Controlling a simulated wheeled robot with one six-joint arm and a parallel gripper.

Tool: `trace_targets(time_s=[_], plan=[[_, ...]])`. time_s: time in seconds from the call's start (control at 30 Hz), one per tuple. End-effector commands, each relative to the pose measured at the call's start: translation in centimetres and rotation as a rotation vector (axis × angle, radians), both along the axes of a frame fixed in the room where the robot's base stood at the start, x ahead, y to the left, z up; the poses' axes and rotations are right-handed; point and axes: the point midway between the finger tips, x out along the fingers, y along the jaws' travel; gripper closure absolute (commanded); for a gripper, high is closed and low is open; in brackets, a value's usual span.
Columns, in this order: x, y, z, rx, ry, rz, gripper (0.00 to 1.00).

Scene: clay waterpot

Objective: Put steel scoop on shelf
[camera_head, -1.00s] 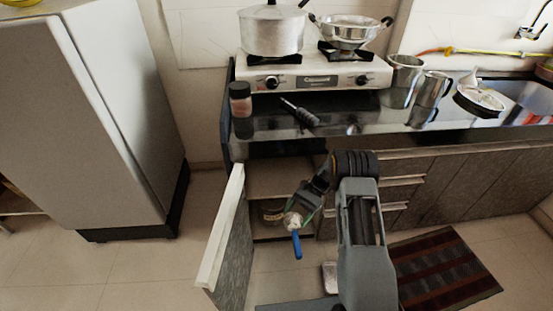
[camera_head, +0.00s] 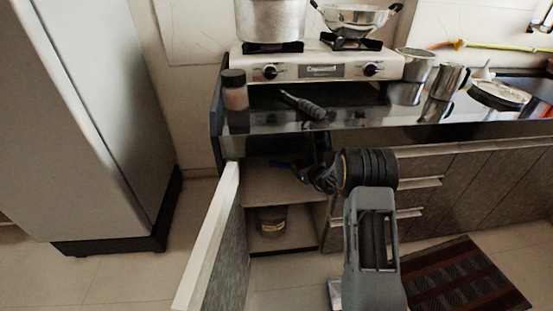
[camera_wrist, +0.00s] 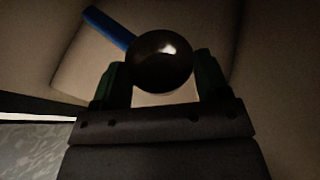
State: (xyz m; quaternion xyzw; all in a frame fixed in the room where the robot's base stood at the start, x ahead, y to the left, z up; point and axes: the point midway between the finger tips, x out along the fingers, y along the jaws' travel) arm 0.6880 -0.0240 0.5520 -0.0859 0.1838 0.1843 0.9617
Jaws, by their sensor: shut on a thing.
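The steel scoop (camera_wrist: 160,62) shows in the wrist view as a dark, shiny round bowl with a blue handle running to the upper left. My gripper (camera_wrist: 157,80) is shut on the scoop, one finger on each side of the bowl. In the head view the scoop's blue handle (camera_head: 281,164) shows inside the open cabinet, over the upper shelf (camera_head: 268,190). My gripper (camera_head: 304,170) reaches into the cabinet from the right, and its fingers are dark and partly hidden. I cannot tell whether the scoop touches the shelf.
The cabinet door (camera_head: 215,240) stands open at the left. A jar (camera_head: 271,222) stands in the lower compartment. The counter (camera_head: 350,112) above holds a stove (camera_head: 318,66), a dark-lidded jar (camera_head: 234,90) and steel cups. The left part of the upper shelf looks clear.

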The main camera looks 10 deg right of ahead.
Motion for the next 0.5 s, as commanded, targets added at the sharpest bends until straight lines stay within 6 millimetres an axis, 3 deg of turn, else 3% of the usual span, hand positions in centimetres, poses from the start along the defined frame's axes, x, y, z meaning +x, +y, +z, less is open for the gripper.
trace_targets(time_s=[0.3,0.5], plan=[[-9.1,-0.1,1.7,0.013,0.009,0.007,0.59],[-14.0,-0.1,2.8,0.010,0.002,-0.003,0.59]])
